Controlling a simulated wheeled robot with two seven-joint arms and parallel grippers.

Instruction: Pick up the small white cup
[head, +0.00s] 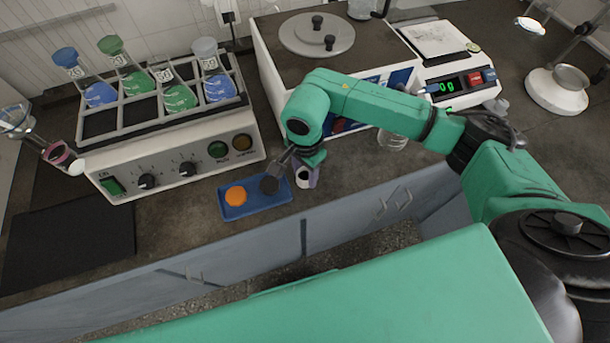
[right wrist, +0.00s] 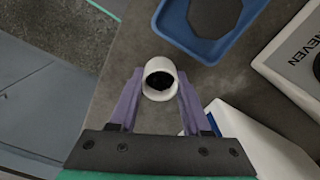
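The small white cup (head: 303,179) stands upright on the dark counter, just right of a blue tray. In the right wrist view the cup (right wrist: 160,66) shows its round rim and dark inside. My right gripper (right wrist: 160,90) has its two purple fingers on either side of the cup. They look open, with narrow gaps to its wall. In the head view the wrist and fingers hide part of the cup. My left gripper is not in view.
The blue tray (head: 228,212) holds an orange disc (head: 236,195) and a dark piece (head: 269,184). A shaker with flasks (head: 180,165) stands behind left, a white machine (head: 265,65) behind, and a scale (head: 470,97) at right. The counter's front edge is close to the cup.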

